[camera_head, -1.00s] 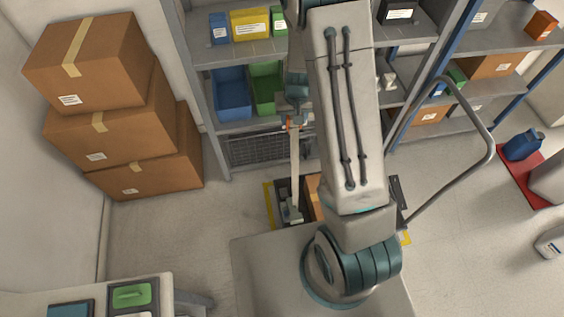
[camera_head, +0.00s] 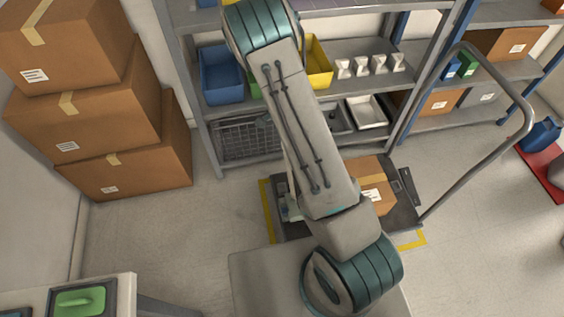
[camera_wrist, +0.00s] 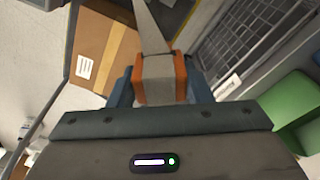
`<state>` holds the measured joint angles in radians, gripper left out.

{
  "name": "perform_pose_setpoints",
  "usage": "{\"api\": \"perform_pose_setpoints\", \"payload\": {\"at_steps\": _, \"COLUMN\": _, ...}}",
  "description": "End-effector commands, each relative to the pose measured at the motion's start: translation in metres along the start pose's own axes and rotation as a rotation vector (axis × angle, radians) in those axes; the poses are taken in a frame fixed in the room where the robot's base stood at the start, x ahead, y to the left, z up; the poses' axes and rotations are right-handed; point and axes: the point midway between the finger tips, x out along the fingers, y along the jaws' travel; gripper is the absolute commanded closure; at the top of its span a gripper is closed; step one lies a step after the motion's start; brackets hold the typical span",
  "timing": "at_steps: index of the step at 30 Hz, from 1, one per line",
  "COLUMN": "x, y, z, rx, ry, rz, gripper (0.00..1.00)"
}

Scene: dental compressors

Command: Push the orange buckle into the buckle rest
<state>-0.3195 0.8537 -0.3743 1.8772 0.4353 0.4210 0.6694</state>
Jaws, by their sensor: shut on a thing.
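In the wrist view my gripper (camera_wrist: 160,92) is shut on the orange buckle (camera_wrist: 181,75), with a blue finger on each side. A grey strap (camera_wrist: 150,28) runs from the buckle up past the carton. In the head view my arm hides the gripper and buckle. A dark platform cart (camera_head: 400,214) stands below with a taped brown carton (camera_head: 374,172) on it, also in the wrist view (camera_wrist: 110,40). A small pale fitting (camera_head: 294,211) shows at the cart's left side, partly behind my arm. I cannot make out which part is the buckle rest.
A grey shelf rack (camera_head: 345,82) with a blue bin (camera_head: 221,76), a yellow bin (camera_head: 318,62) and a wire basket (camera_head: 250,138) stands behind the cart. The cart's tall handle (camera_head: 486,150) rises at right. Stacked cartons (camera_head: 125,170) are at left. Floor between is clear.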

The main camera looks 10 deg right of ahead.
Motion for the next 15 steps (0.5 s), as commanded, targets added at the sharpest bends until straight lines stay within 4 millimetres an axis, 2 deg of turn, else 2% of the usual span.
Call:
{"api": "perform_pose_setpoints", "payload": {"at_steps": 1, "x": 0.027, "y": -0.003, "z": 0.002, "rx": 0.039, "ry": 0.001, "rz": 0.006, "gripper": 0.8}}
{"api": "perform_pose_setpoints", "payload": {"at_steps": 15, "x": 0.155, "y": -0.026, "z": 0.006, "rx": 0.429, "ry": 0.001, "rz": 0.053, "gripper": 0.8}}
